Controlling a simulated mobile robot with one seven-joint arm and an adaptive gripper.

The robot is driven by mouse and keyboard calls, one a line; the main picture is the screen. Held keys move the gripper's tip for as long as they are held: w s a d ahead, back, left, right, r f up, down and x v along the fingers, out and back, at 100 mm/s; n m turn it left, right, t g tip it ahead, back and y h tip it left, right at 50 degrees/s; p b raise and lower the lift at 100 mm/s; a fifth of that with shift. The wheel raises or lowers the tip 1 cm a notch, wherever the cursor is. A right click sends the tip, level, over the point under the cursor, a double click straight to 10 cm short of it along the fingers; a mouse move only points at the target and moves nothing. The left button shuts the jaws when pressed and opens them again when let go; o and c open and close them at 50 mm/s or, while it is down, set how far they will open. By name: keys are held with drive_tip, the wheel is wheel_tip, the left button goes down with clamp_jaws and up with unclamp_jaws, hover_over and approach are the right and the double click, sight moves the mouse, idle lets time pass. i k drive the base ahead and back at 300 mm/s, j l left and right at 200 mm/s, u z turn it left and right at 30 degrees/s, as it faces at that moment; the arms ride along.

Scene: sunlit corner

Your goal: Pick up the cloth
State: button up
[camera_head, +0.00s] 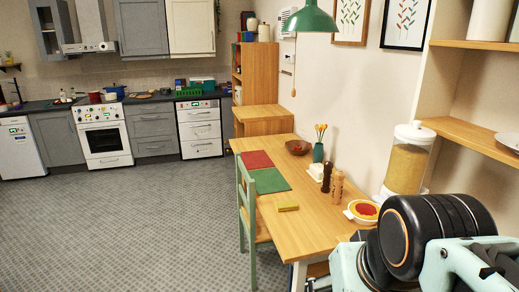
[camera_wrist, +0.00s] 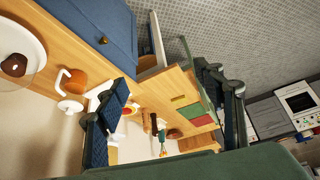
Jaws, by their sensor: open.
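A small yellow-green item (camera_head: 288,207), possibly the folded cloth, lies on the wooden table (camera_head: 308,226) near its left edge. It also shows small in the wrist view (camera_wrist: 179,98). A flat red mat (camera_head: 257,159) and a flat green mat (camera_head: 269,181) lie behind it; I cannot tell whether they are fabric. My gripper (camera_wrist: 168,105) is open and empty in the wrist view, with its fingers apart and the table far beyond them. The head view shows my arm at the lower right, but not the fingers.
A red-topped bowl (camera_head: 363,211), pepper mills (camera_head: 336,184), a teal vase (camera_head: 318,153) and a brown bowl (camera_head: 298,147) stand along the wall side. A green chair (camera_head: 246,205) stands at the table's left. A green lamp (camera_head: 311,20) hangs above. The floor at left is clear.

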sight(287, 205)
drive_tip(key=z, duration=0.85)
drive_tip(key=i+j+z, duration=0.15)
drive_tip(key=j+z, duration=0.25)
drive_tip(key=i+j+z, duration=0.15)
drive_tip(key=z, duration=0.2)
drive_tip(key=j+z, duration=0.2)
drive_tip(key=j, duration=0.2)
drive_tip(key=i+j+z, duration=0.1)
drive_tip(key=j+z, duration=0.15)
drive_tip(key=j, duration=0.2)
drive_tip(key=j+z, duration=0.35)
drive_tip(key=j, duration=2.8)
